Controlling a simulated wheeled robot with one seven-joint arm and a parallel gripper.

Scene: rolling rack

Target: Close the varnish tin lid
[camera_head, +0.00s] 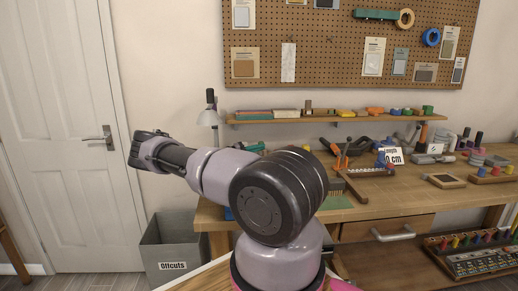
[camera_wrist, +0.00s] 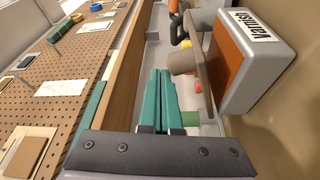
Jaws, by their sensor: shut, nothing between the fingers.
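The varnish tin (camera_wrist: 278,55) is a pale box with a "Varnish" label, at the upper right of the wrist view, which is turned on its side. Its face toward my gripper is orange-brown inside a pale rim. A thin brown slab (camera_wrist: 207,82) stands along that face; I cannot tell whether it is the lid. My gripper (camera_wrist: 163,72) shows as two teal fingers pressed together, empty, to the left of the tin and apart from it.
The wooden workbench (camera_head: 375,203) holds many tools and a "Length" sign (camera_head: 390,156). A narrow shelf (camera_head: 330,119) with small items runs above it, under the pegboard (camera_head: 335,55). An offcuts bin (camera_head: 180,243) stands left of the bench, near a white door (camera_head: 60,130).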

